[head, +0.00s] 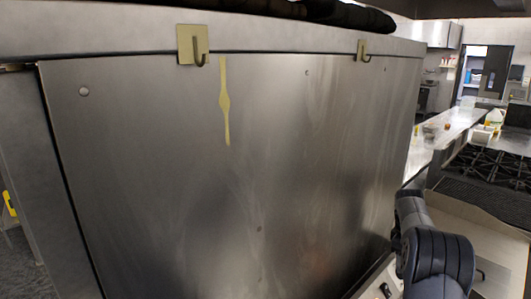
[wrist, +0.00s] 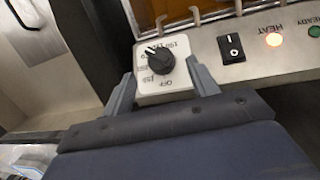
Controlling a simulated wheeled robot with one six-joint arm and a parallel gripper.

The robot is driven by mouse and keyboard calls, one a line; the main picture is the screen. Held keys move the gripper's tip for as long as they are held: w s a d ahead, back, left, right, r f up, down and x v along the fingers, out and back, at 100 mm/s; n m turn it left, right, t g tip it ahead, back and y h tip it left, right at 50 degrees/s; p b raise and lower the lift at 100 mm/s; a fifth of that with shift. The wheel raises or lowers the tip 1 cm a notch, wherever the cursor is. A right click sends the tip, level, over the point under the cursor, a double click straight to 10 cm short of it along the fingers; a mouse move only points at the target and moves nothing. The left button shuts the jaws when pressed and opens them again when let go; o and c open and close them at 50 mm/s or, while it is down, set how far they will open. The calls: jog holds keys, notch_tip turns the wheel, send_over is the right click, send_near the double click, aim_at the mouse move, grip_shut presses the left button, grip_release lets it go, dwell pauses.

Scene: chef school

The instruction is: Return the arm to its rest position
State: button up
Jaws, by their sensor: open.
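My gripper (wrist: 160,74) is open in the wrist view, with one grey finger on each side of a white dial plate. A black control knob (wrist: 154,61) on that plate shows beyond and between the fingertips. Nothing is held. I cannot tell whether the fingers touch the plate. My dark arm (head: 436,262) shows at the lower right in the head view, bent beside the steel panel. The gripper itself is hidden in the head view.
A large steel panel (head: 250,180) with two hooks, left (head: 193,45) and right (head: 363,50), fills most of the head view. Burner grates (head: 490,165) stand at right.

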notch_tip(320, 180, up, 6)
jog(key=a, duration=0.1)
jog(key=f, duration=0.3)
jog(key=d+f+p, duration=0.1)
jog(key=f, duration=0.6)
jog(key=shift+s+d+p, duration=0.1)
jog(key=shift+d+p, duration=0.25)
jog(key=shift+f, duration=0.15)
jog(key=shift+s+a+n+t+h, duration=0.1)
jog(key=shift+a+n+t+h, duration=0.05)
jog(key=shift+n+t+h, duration=0.3)
jog(key=shift+s+f+n+t+h+b, duration=0.15)
jog(key=shift+n+t+h+b, duration=0.45)
jog(key=shift+n+t, duration=0.7)
jog(key=shift+s+n+t+h, duration=0.15)
jog(key=shift+n+t+h, duration=0.2)
jog(key=shift+n+t, duration=0.2)
jog(key=shift+s+f+n+t+b, duration=0.1)
jog(key=shift+f+n+t+b, duration=0.1)
jog(key=shift+n+t+b, duration=0.45)
jog(key=shift+r+n+t+h, duration=0.15)
jog(key=shift+n+t+h, duration=0.2)
jog(key=shift+t, duration=0.1)
